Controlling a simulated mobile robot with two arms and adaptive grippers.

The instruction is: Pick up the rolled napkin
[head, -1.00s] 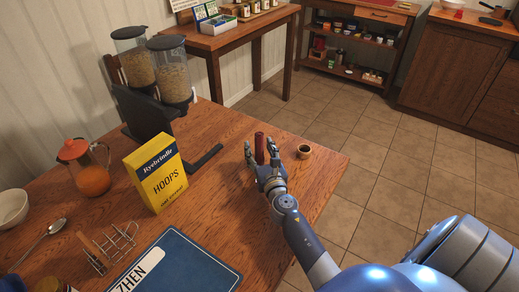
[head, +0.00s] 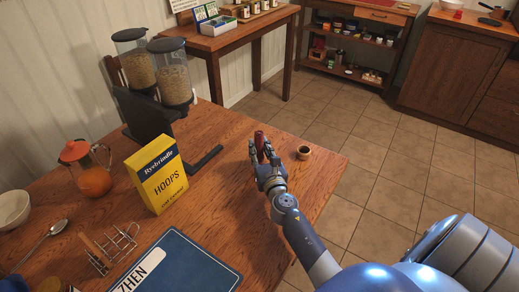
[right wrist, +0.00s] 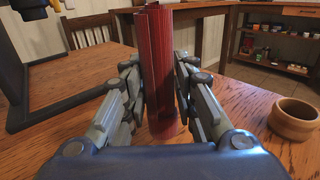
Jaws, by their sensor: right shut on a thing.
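The rolled napkin is a dark red upright roll (head: 260,139) near the far right part of the wooden table. In the right wrist view the red roll (right wrist: 156,60) stands between the two fingers. My right gripper (head: 260,156) is shut on it, with a finger against each side; it also shows in the right wrist view (right wrist: 158,95). The lower part of the roll shows just above or at the tabletop; I cannot tell whether it touches. My left gripper is not in view.
A small wooden cup (head: 304,152) stands just right of the gripper, also in the right wrist view (right wrist: 294,118). A cereal dispenser (head: 172,85) and yellow cereal box (head: 157,175) stand to the left. A toast rack (head: 112,246) and blue mat (head: 178,268) lie nearer. The table's right edge is close.

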